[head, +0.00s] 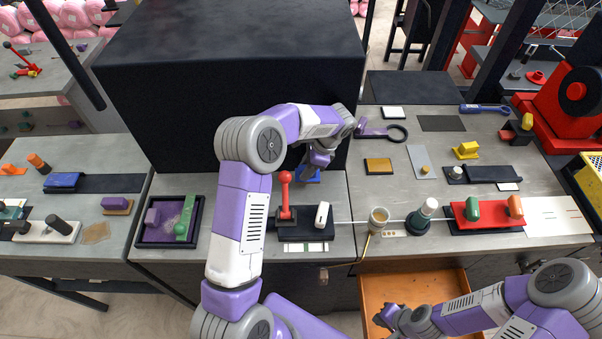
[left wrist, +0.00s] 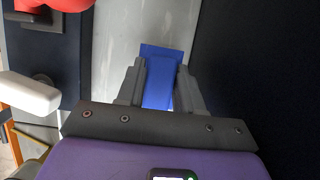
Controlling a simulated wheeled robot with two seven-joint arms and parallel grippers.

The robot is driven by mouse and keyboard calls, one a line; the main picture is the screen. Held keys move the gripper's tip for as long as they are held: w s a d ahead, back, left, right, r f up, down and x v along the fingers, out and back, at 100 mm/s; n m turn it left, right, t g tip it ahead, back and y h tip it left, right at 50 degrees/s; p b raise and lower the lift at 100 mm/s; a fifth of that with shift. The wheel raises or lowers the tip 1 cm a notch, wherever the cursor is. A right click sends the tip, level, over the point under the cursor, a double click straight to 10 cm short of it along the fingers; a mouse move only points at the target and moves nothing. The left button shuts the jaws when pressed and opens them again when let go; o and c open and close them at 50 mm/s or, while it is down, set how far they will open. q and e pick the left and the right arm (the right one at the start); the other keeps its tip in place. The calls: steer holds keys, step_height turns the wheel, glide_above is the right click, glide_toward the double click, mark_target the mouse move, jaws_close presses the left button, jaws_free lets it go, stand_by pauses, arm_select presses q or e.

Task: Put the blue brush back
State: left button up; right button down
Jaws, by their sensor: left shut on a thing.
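The blue brush (head: 308,176) is at the back of the middle bench, in front of the large dark box. In the left wrist view the blue brush (left wrist: 160,82) shows as a blue block between both fingers, its far end wider than they are. My left gripper (head: 314,170) is shut on it; the fingers also show in the left wrist view (left wrist: 157,88). I cannot tell whether the brush touches the bench top. My right gripper (head: 382,318) is low, over the open wooden drawer, and its finger opening is unclear.
A red-handled lever (head: 285,200) and a white-handled part (head: 322,215) stand in front of the left gripper. The large dark box (head: 230,75) walls off the back. A dark tray (head: 142,232) lies left. The wooden drawer (head: 425,290) is pulled open at the front.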

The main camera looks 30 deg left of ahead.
mark_target(300, 173)
arm_select(q)
steer(key=shift+s+a, duration=0.45)
steer(key=shift+a, duration=0.3)
step_height(300, 173, down, 3)
steer(key=shift+s+r, duration=0.1)
steer(key=shift+r, duration=0.1)
steer(key=shift+f, duration=0.25)
steer(key=shift+f, duration=0.15)
steer(key=o, duration=0.9)
steer(key=shift+o, duration=0.2)
